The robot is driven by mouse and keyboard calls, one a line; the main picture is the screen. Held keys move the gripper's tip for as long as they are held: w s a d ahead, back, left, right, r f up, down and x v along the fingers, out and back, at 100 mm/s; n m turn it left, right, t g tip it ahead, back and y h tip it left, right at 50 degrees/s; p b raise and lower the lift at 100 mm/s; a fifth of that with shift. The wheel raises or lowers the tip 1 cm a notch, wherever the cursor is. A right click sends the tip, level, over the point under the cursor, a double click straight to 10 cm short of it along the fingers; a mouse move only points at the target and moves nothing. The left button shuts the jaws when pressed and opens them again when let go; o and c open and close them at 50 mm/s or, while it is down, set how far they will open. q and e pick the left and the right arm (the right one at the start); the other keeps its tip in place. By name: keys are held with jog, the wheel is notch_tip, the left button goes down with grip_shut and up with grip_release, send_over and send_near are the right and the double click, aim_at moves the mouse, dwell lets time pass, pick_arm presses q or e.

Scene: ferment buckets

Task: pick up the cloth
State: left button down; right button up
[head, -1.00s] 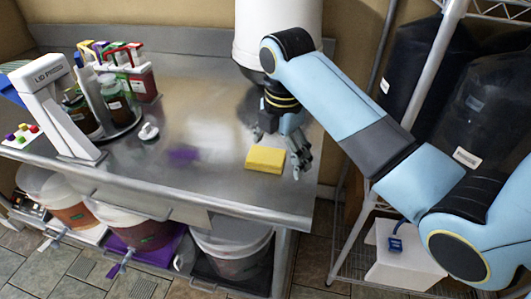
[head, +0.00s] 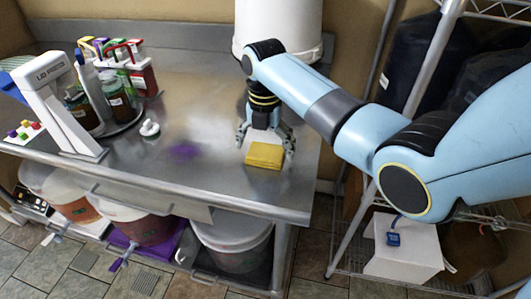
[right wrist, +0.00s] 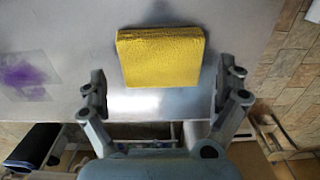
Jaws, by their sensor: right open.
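The cloth (head: 265,155) is a yellow folded square lying flat on the steel table near its front right corner. It also shows in the right wrist view (right wrist: 161,57), at the upper middle. My right gripper (head: 264,143) is open and empty, behind and above the cloth in the head view. In the right wrist view its two fingers (right wrist: 162,90) stand wide apart, with the cloth ahead of and between the line of their tips. I see no contact with the cloth. My left gripper is not in view.
A purple stain (head: 184,151) marks the steel table (head: 215,185). A small white object (head: 149,128), a round tray with jars (head: 118,106) and a white lid press (head: 58,105) stand to the left. A large white bucket (head: 277,25) stands behind my arm. Buckets (head: 232,240) sit below.

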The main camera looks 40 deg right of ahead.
aim_at(269, 154)
jog(key=shift+f, duration=0.95)
jog(key=shift+c, duration=0.4)
jog(key=c, duration=0.9)
jog(key=shift+r, duration=0.2)
jog(key=shift+r, duration=0.25)
jog(key=r, duration=0.2)
jog(key=s+r, duration=0.1)
jog(key=shift+d+r, duration=0.2)
jog(key=shift+r, duration=0.2)
jog(key=s+d+r, duration=0.1)
jog(key=s+r, duration=0.1)
jog(key=s, duration=0.1)
jog(key=s+d+r, duration=0.1)
jog(key=s+r, duration=0.1)
jog(key=s, duration=0.2)
jog(key=s+d+r, duration=0.1)
jog(key=s+r, duration=0.1)
jog(key=s, duration=0.1)
jog(key=shift+s+r, duration=0.15)
jog(key=shift+r, duration=0.05)
